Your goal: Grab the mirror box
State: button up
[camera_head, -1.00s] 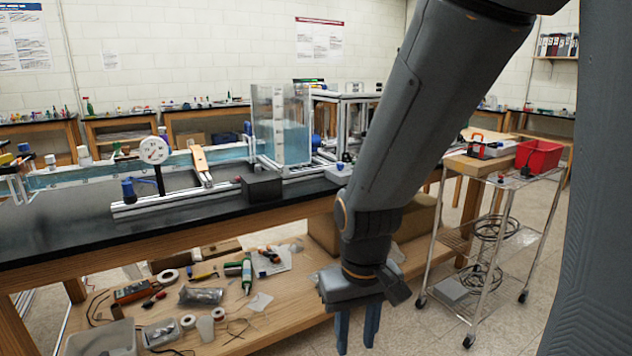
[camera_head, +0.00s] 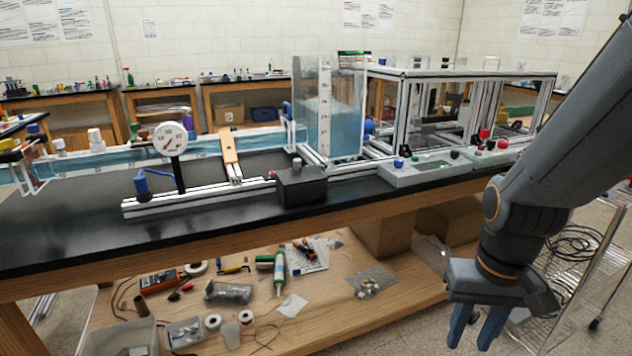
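A small dark box (camera_head: 302,185) sits on the black bench top near its front edge, left of the grey control panel. It may be the mirror box, but I see no mirror face on it and cannot tell for sure. My gripper (camera_head: 472,338) hangs at the lower right, in front of the bench and below the bench top. Its two blue fingers point down with a gap between them and nothing in it. It is well apart from the dark box.
The bench (camera_head: 90,238) carries a round gauge (camera_head: 171,138), a clear water tank (camera_head: 334,110) and an aluminium extrusion frame (camera_head: 402,112). Below is a wooden shelf (camera_head: 330,310) with tools and bags. A wire cart (camera_head: 590,255) stands at the right.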

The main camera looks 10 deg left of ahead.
aim_at(299, 195)
jog(key=u, duration=0.25)
jog(key=i, duration=0.7)
jog(key=u, duration=0.5)
